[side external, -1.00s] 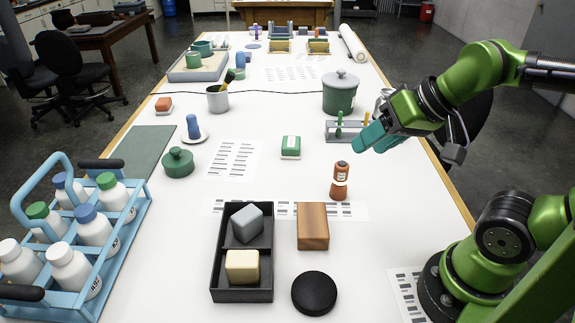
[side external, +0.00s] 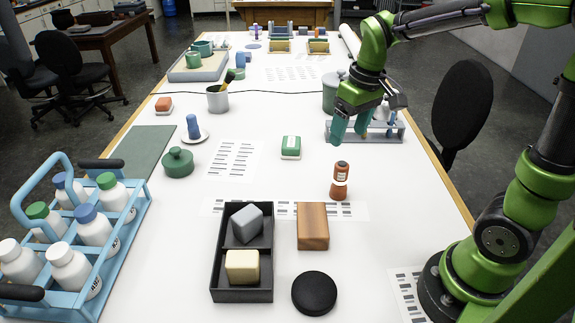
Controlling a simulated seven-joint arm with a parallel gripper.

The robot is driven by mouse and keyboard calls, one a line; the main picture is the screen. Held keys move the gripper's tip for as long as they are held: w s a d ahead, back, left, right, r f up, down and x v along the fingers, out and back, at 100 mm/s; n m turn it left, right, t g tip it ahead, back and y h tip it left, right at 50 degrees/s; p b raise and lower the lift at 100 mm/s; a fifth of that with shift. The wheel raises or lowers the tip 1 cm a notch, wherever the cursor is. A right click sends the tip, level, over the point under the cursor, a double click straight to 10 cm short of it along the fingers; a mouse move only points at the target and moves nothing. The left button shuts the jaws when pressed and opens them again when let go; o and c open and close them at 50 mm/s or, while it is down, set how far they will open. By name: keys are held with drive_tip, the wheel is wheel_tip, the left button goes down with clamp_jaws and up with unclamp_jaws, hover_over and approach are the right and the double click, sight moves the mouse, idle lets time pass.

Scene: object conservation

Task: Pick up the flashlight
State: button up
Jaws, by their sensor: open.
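An upright orange-brown object with a pale band and a wider base (side external: 340,181) stands on the white table right of centre; it is the most flashlight-like thing in view, though I cannot be sure it is the flashlight. My gripper (side external: 350,126) has teal fingers, points down and is open with nothing between the fingers. It is behind and above the orange-brown object, apart from it, in front of the grey rack with tubes (side external: 385,131). My gripper and arm partly hide the rack and the green lidded pot (side external: 329,95).
A wooden block (side external: 313,227), a black disc (side external: 314,293) and a black tray (side external: 217,272) with a grey and a cream block are nearer the camera. A green-and-white block (side external: 291,147) lies left of the gripper. A blue bottle carrier (side external: 75,308) stands at left.

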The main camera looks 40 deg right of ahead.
sight(340, 178)
drive_tip(key=f+n, duration=0.1)
drive_tip(key=f, duration=0.4)
drive_tip(key=w+d+f+n+g, duration=0.1)
drive_tip(key=f, duration=0.5)
drive_tip(key=w+d+f+n, duration=0.1)
drive_tip(key=f, duration=0.4)
drive_tip(key=shift+w+d+f+n+g+h, duration=0.1)
drive_tip(key=shift+d+f+n+g+h, duration=0.2)
drive_tip(key=shift+f+g, duration=0.1)
drive_tip(key=shift+c, duration=0.3)
